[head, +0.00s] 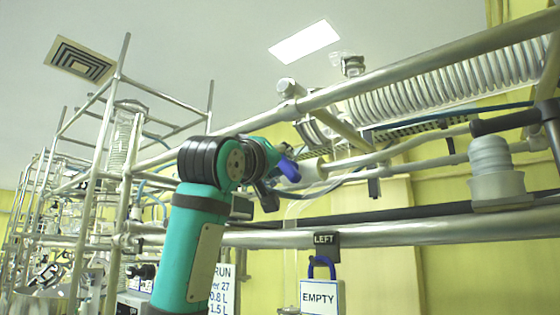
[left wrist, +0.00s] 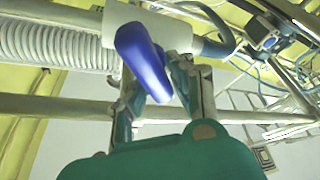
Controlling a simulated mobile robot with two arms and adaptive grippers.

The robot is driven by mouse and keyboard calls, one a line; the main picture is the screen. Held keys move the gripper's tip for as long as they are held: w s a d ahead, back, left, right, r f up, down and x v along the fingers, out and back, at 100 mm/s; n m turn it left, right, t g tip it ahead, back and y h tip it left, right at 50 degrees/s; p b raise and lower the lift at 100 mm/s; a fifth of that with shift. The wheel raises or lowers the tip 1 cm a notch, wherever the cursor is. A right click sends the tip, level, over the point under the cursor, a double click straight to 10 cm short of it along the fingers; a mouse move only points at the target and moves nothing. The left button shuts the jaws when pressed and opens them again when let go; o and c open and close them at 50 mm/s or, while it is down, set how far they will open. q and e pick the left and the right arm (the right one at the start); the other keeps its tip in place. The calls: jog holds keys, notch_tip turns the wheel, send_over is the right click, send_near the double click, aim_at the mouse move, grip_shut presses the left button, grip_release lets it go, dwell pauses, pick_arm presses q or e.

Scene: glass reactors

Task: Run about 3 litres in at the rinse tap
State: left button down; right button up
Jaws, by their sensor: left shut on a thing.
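A tap with a blue lever handle (head: 288,168) and a pale body (head: 313,170) sits on the pipework at mid height, just right of my left arm. My left gripper (head: 272,180) is at the blue handle, its fingers partly hidden by my wrist in the head view. In the left wrist view, the blue handle (left wrist: 143,62) lies between the two fingers of my left gripper (left wrist: 158,85), which is shut on it. The white tap body (left wrist: 172,33) is just behind it. No label naming this tap is readable. My right gripper is not in view.
A "LEFT" tag (head: 325,239) and an "EMPTY" sign (head: 319,297) hang below on a metal rail (head: 400,233). A sign starting "RUN" (head: 224,285) is partly hidden by my arm. A coiled glass condenser (head: 440,85) and pipes crowd the right.

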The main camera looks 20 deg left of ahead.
pick_arm(q)
jog(key=shift+s+r, duration=0.15)
jog(key=shift+r, duration=0.1)
jog(key=c, duration=1.2)
grip_release()
jog(key=shift+d+f, duration=0.1)
jog(key=shift+d, duration=0.05)
jog(key=shift+o, duration=0.2)
jog(key=v, duration=1.2)
jog(key=shift+f, duration=0.1)
